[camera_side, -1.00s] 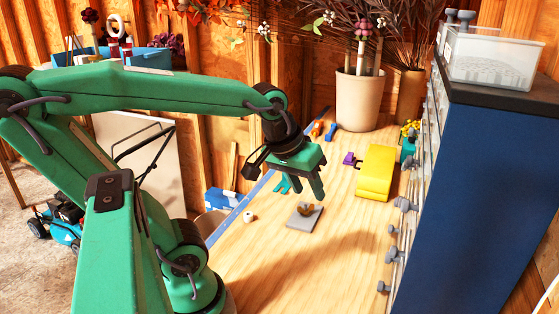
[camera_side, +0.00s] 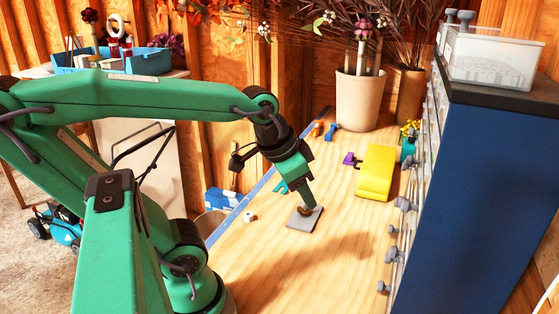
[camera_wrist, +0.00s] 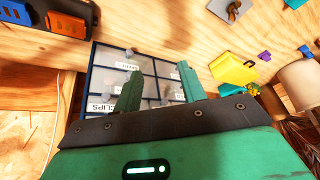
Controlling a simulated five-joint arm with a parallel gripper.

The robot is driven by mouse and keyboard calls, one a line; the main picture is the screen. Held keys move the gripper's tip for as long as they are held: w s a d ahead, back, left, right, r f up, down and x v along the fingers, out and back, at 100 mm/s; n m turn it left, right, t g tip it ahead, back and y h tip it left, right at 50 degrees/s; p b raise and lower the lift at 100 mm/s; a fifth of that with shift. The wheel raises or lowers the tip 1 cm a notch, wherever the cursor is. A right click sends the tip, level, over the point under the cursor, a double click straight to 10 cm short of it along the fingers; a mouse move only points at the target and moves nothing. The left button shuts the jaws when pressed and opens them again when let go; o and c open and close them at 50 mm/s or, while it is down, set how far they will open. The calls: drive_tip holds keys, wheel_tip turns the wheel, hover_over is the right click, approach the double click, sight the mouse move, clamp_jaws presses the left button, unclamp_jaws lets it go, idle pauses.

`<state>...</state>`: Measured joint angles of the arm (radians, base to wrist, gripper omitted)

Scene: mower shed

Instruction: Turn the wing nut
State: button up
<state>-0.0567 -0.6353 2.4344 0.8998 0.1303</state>
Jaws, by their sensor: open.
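The brownish wing nut (camera_side: 303,211) sits on a square grey plate (camera_side: 297,224) on the wooden bench. My gripper (camera_side: 309,204) points down at it, its fingertips overlapping the nut in the side view and partly hiding it. One finger mostly covers the other there, and I cannot tell whether they touch the nut. In the wrist view my gripper (camera_wrist: 158,74) shows two green fingers spread apart with nothing between them. The plate (camera_wrist: 218,7) with the wing nut (camera_wrist: 234,10) lies at the top edge of that view, away from the fingers.
A yellow block (camera_side: 376,173) and a small purple piece (camera_side: 349,159) lie behind and right of the plate. A small white piece (camera_side: 249,217) lies left of it. A blue drawer cabinet (camera_side: 470,200) with grey knobs bounds the right side. The front bench is clear.

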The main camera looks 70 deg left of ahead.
drive_tip(key=w+a+f+m+g, duration=0.3)
drive_tip(key=w+a+f+m, duration=0.15)
drive_tip(key=w+a, duration=0.6)
drive_tip(key=a+f+m, duration=0.1)
drive_tip(key=a+f, duration=0.2)
drive_tip(key=a, duration=0.1)
drive_tip(key=w+a+f+m+g, duration=0.1)
drive_tip(key=a+f, duration=0.3)
drive_tip(key=w+a+f+m+g, duration=0.1)
drive_tip(key=a+f, duration=0.2)
drive_tip(key=a, duration=0.1)
drive_tip(key=shift+w+f, duration=0.2)
drive_tip(key=shift+f, duration=0.05)
drive_tip(key=shift+f, duration=0.1)
drive_tip(key=shift+f, duration=3.8)
clamp_jaws()
